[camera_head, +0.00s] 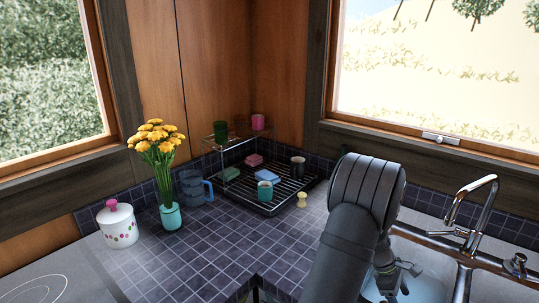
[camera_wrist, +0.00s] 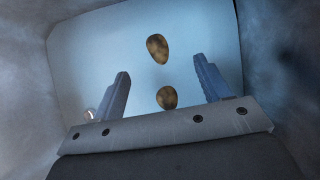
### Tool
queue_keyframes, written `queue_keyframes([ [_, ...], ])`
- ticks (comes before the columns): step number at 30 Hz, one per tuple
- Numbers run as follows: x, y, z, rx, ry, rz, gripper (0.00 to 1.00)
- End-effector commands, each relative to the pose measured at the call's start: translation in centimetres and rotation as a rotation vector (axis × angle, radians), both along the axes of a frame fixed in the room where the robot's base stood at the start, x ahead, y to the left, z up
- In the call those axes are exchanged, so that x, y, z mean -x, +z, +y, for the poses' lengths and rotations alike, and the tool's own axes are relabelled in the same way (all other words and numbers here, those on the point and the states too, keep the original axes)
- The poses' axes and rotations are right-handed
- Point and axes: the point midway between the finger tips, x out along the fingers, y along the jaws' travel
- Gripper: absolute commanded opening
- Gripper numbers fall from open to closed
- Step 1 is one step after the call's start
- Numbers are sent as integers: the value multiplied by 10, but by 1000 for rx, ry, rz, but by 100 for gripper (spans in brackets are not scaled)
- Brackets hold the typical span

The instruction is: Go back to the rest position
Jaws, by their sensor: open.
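In the wrist view my gripper (camera_wrist: 161,68) is open, with its two fingers spread wide apart and nothing between them that I can see held. Two brown, potato-like objects show beyond and between the fingers: an upper one (camera_wrist: 157,48) and a lower one (camera_wrist: 166,97). They lie on a pale blue surface (camera_wrist: 90,45) inside a grey basin. In the head view my gripper (camera_head: 388,272) hangs down over the sink (camera_head: 433,255) at the lower right, partly hidden behind my arm.
A chrome faucet (camera_head: 470,215) rises right of my arm. Tiled counter before the rack is clear.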

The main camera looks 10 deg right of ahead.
Motion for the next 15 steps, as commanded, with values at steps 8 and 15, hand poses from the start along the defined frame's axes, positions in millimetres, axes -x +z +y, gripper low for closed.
queue_keyframes([
  [8, 21, -49, -23, -2, -2, 2, 70],
  [15, 24, -38, -28, 2, 0, -3, 70],
])
